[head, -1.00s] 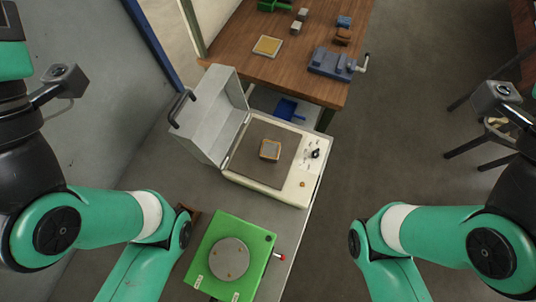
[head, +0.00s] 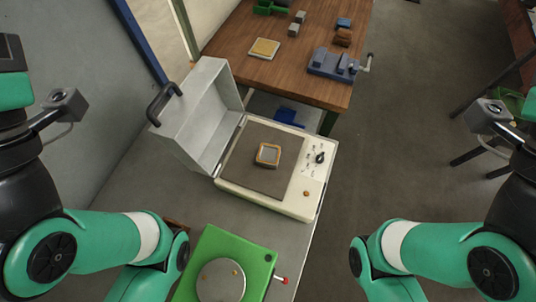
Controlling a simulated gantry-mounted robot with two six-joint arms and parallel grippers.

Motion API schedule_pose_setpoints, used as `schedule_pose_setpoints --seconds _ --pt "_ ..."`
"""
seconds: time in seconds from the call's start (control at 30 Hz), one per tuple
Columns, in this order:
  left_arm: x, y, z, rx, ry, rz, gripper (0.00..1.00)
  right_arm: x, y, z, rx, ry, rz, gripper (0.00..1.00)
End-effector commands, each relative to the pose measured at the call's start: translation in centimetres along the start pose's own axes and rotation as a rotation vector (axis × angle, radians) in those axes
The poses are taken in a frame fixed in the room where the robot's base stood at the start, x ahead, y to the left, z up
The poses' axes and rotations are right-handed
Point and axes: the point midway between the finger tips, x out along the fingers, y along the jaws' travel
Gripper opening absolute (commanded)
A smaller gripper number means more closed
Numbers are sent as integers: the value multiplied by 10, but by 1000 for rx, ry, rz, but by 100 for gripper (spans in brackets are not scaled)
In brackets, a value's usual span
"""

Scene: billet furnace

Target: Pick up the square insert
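A small square piece (head: 268,155), which looks like the square insert, has a tan-orange rim and a grey centre. It lies on the brown plate (head: 262,190) of an open cream box (head: 312,187) with a raised grey lid (head: 196,115). Nothing touches the piece. Both of my arms show at the lower left and lower right, well apart from the box. Neither gripper is in the picture.
A green block with a round grey disc (head: 221,279) and a red-tipped lever stands in front on the grey bench (head: 160,190). Behind is a wooden table (head: 290,68) with a blue vise (head: 332,65), a yellowish square plate (head: 264,49) and small blocks. Floor at right is open.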

Motion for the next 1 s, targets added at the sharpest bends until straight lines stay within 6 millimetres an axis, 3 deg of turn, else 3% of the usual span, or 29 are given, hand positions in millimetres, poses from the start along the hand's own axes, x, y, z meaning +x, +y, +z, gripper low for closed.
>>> schedule_pose_setpoints --seconds 0.5,0.87,1.0 --pt "0 0 0 0 -1 0 32 0 0 0 0 -1 0 0" --pt "0 0 0 0 0 0 96 0 0 0 0 0 0 0" --pt "0 0 0 0 0 0 100 0 0 0 0 0 0 0"
